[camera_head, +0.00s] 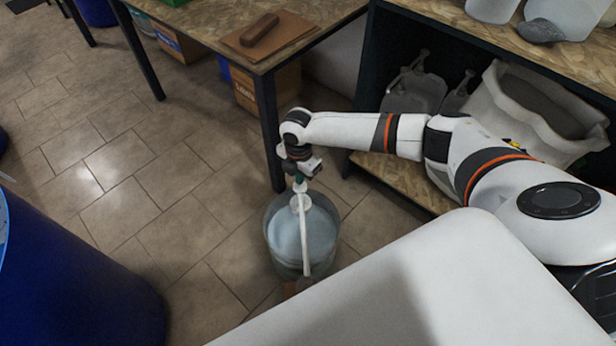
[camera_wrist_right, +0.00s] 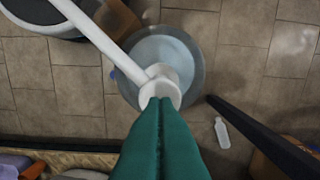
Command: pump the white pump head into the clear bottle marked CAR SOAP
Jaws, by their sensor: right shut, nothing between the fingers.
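The white pump head (camera_head: 301,203) stands on a round drum (camera_head: 270,241) of pale blue liquid, its long spout slanting towards the front. In the right wrist view the pump head (camera_wrist_right: 160,88) is just beyond my fingertips. My right gripper (camera_head: 300,186) is shut and empty, its green fingers (camera_wrist_right: 160,101) together at the pump head's top; whether they touch it I cannot tell. My left gripper is not in view.
A small white bottle (camera_wrist_right: 222,133) is on the tiled floor near a dark table leg (camera_wrist_right: 255,128). A wooden table (camera_head: 235,30) stands behind, a shelf with jugs (camera_head: 412,92) at right. A blue drum (camera_head: 70,275) is at left; floor between is clear.

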